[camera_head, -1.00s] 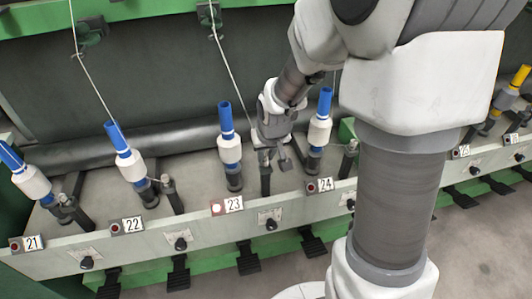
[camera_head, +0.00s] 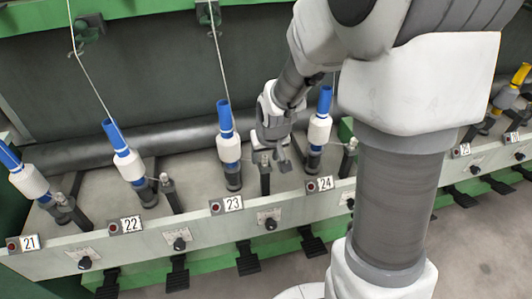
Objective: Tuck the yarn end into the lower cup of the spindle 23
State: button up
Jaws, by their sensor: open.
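Spindle 23 (camera_head: 229,148) stands upright behind the plate marked 23, with a blue tube and a white yarn package. Its dark lower cup (camera_head: 233,178) is below the package. A thin pale yarn (camera_head: 219,55) runs from the upper guide down to the top of the tube. A loose yarn end cannot be made out. My gripper (camera_head: 273,162) is open and points down, just right of spindle 23, above a short dark post (camera_head: 265,180). No yarn can be made out between its fingers.
Spindle 22 (camera_head: 127,165) stands to the left and spindle 24 (camera_head: 319,130) close on the right of my gripper. The plate marked 23 (camera_head: 226,205) is on the front rail (camera_head: 205,232). Dark pedals (camera_head: 247,258) hang below.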

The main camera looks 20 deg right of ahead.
jog(key=p+v, duration=0.5)
jog(key=v, duration=1.2)
jog(key=shift+r+p, duration=0.25)
jog(key=shift+p, duration=0.05)
jog(key=shift+s, duration=0.1)
jog(key=s+r+t, duration=0.1)
jog(key=s+r, duration=0.6)
jog(key=s, duration=0.6)
notch_tip(320, 180, up, 14)
jog(key=p, duration=1.4)
jog(key=shift+s+r, duration=0.2)
jog(key=shift+s, duration=0.3)
